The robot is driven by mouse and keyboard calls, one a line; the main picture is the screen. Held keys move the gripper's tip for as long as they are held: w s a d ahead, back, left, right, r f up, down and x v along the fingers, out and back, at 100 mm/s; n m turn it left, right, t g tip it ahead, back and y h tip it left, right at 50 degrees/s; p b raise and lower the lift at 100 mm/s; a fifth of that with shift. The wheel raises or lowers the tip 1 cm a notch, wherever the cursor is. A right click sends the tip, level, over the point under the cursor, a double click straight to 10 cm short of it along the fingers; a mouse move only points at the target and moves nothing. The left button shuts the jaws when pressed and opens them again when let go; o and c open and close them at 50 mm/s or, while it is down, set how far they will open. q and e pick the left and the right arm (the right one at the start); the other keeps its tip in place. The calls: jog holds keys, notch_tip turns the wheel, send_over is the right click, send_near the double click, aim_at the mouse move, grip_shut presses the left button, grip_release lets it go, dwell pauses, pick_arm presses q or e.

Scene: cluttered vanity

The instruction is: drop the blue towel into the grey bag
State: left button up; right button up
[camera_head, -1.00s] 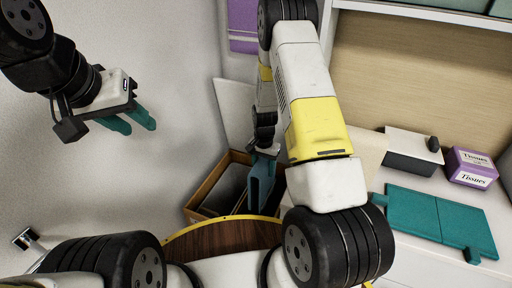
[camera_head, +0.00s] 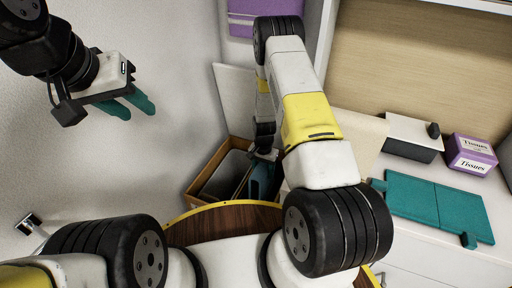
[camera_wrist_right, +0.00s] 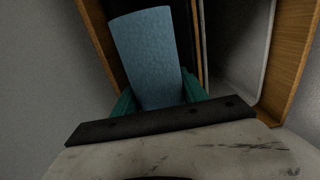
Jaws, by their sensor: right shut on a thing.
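The blue towel (camera_head: 260,181) is a folded strip hanging from my right gripper (camera_head: 264,158), at the right part of a wooden-walled box. In the right wrist view the towel (camera_wrist_right: 147,58) sits between the two teal fingers of the right gripper (camera_wrist_right: 158,97), which is shut on it. A grey-lined compartment (camera_wrist_right: 238,42) lies to the right of the towel there; in the head view it appears as a grey shape (camera_head: 222,178) left of the towel. I cannot tell for sure that it is the grey bag. My left gripper (camera_head: 130,104) is open and empty, high at left.
The wooden box edge (camera_head: 207,168) stands by the wall. A dark brown round-edged surface (camera_head: 222,218) is in front of it. At right, the counter holds a teal folded board (camera_head: 435,205), a tissue box (camera_head: 470,153) and a dark lidded box (camera_head: 412,137). A purple towel (camera_head: 262,20) hangs behind.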

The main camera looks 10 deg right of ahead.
notch_tip(320, 180, down, 7)
dwell(0.6)
jog(key=o, duration=1.6)
jog(key=shift+o, duration=0.2)
jog(key=shift+r, duration=3.9)
